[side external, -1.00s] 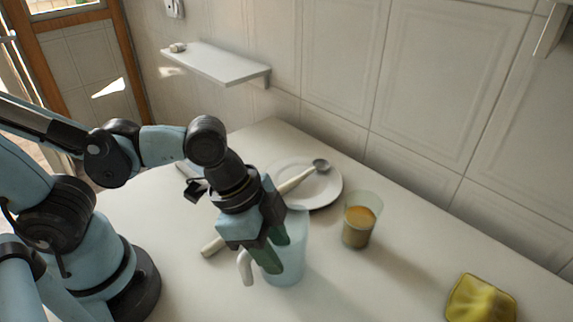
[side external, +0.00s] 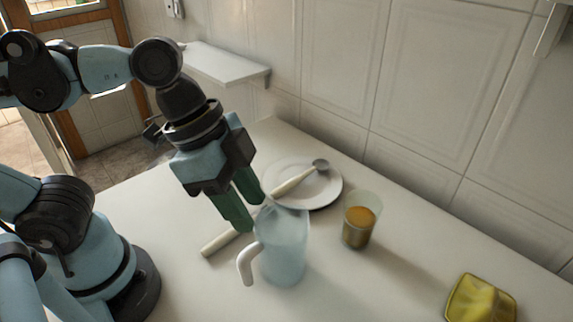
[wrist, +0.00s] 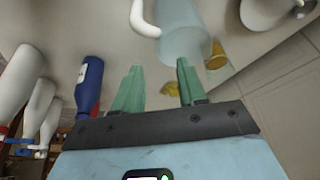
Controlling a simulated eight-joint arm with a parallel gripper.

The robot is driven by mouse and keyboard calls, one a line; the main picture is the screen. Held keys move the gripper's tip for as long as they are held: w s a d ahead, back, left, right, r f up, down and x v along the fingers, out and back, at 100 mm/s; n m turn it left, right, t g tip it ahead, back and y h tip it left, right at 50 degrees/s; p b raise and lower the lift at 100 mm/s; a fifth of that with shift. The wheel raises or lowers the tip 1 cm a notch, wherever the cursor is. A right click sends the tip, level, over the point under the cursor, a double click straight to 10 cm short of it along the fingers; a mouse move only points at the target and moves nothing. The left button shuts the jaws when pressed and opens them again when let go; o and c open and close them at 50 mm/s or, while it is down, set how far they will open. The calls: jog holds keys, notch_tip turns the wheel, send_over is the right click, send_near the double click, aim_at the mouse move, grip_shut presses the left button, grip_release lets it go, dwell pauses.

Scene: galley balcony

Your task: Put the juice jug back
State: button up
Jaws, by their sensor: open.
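The juice jug (side external: 283,250) is pale blue and translucent, with a white handle at its left. It stands upright on the white table in the side external view. It also shows in the wrist view (wrist: 183,32), cut off by the top edge. My gripper (side external: 243,212) has green fingers and is above and left of the jug, apart from it. In the wrist view my gripper (wrist: 160,82) has its fingers spread with nothing between them.
A glass of orange juice (side external: 360,222) stands right of the jug. A white plate (side external: 325,192) with a spoon (side external: 293,183) lies behind it. A pale rod (side external: 221,243) lies left of the jug. A yellow object (side external: 481,299) is at front right. A wall shelf (side external: 220,64) is empty in its visible part.

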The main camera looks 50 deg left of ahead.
jog(key=w+a+f+n+t+y, duration=0.1)
jog(key=w+a+n+t, duration=0.1)
jog(key=w+a+n, duration=0.2)
jog(key=w+a+f+n+t+y, duration=0.2)
jog(key=w+a+n, duration=0.2)
jog(key=a+n, duration=0.3)
jog(key=a, duration=0.3)
jog(key=shift+w+f, duration=0.25)
jog(key=shift+w, duration=0.15)
dwell(0.8)
